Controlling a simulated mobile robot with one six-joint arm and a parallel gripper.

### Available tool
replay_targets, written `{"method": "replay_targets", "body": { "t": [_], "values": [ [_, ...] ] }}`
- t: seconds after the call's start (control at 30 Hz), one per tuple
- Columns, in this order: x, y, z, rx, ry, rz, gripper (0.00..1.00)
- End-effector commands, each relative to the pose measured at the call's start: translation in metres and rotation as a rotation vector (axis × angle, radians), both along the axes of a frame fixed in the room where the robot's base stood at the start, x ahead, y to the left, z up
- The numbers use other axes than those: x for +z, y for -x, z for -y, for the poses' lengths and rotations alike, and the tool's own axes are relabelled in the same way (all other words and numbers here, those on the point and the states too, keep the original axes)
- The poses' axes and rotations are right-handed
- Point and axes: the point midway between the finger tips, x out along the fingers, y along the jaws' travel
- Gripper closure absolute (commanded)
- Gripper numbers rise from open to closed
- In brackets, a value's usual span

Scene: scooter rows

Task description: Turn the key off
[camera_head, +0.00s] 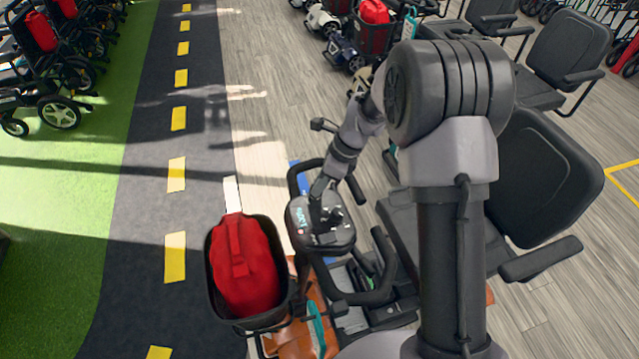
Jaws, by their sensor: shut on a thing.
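My gripper (327,214) points down onto the dark control console (303,222) of a mobility scooter, in the middle of the head view. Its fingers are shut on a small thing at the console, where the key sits. The key itself is hidden by the fingers and too small to make out, so I cannot tell which way it is turned. The scooter's black loop handlebars surround the console.
A black basket with a red bag (243,265) hangs at the scooter's front. The scooter's black seat (535,180) stands to the right, behind my arm. More scooters stand at the top. The dark lane with yellow dashes (176,174) is clear on the left.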

Motion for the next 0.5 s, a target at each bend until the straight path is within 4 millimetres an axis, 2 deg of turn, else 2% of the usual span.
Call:
{"method": "replay_targets", "body": {
  "t": [0.27, 0.5],
  "values": [
    [0.0016, -0.0009, 0.0001, 0.07, -0.003, 0.011, 1.0],
    [0.0022, -0.0014, 0.0001, 0.252, -0.01, 0.038, 1.0]
  ]
}}
